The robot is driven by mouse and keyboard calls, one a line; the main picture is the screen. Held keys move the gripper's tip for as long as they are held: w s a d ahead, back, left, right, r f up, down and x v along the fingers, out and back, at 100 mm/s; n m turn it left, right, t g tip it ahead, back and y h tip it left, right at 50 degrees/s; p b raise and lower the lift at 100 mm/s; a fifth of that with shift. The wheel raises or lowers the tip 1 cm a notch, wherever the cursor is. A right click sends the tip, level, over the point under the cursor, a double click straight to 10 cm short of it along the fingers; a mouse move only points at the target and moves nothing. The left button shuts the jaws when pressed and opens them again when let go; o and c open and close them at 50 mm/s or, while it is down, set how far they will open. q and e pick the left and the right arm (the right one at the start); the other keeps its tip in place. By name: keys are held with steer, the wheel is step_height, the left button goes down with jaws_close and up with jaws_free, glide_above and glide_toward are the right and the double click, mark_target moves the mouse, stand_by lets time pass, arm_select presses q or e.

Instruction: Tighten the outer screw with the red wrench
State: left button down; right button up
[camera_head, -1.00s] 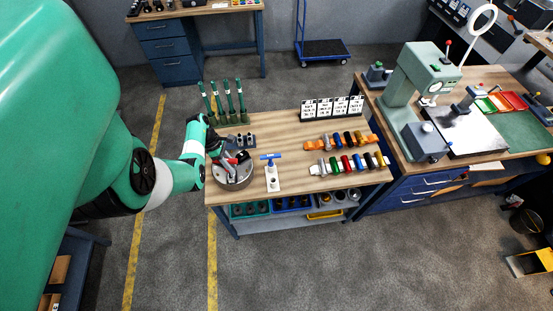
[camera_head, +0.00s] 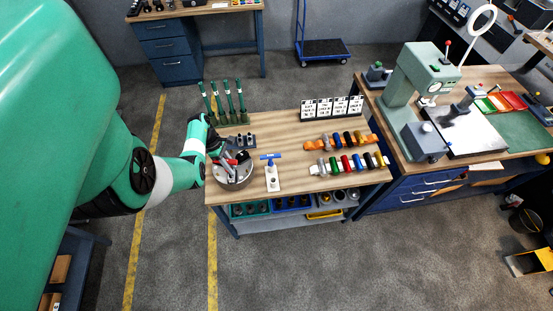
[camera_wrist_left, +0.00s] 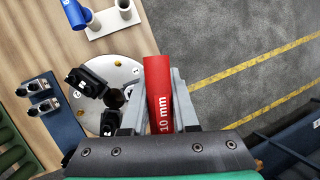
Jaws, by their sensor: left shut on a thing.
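My left gripper (camera_wrist_left: 160,100) is shut on the red wrench (camera_wrist_left: 158,80), a red shaft marked "10 mm", in the left wrist view. The wrench's far end is not clearly visible. Beneath it lies a round grey metal disc (camera_wrist_left: 125,70) with black holders (camera_wrist_left: 87,80) and a dark central opening. The disc also shows in the head view (camera_head: 236,181), at the left end of the wooden table, with my left gripper (camera_head: 219,158) over it. The outer screw cannot be made out with certainty; the wrench and fingers cover part of the disc. My right gripper is out of view.
A blue-handled T-shaped tool (camera_head: 271,157) in a white stand is right of the disc. Several green-handled tools (camera_head: 226,102) stand behind it. Coloured-handled tools (camera_head: 346,165) lie in racks at the table's right. The table's middle is clear.

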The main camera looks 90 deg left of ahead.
mark_target(230, 162)
arm_select(q)
steer(key=shift+r+p, duration=0.55)
steer(key=shift+r, duration=1.9)
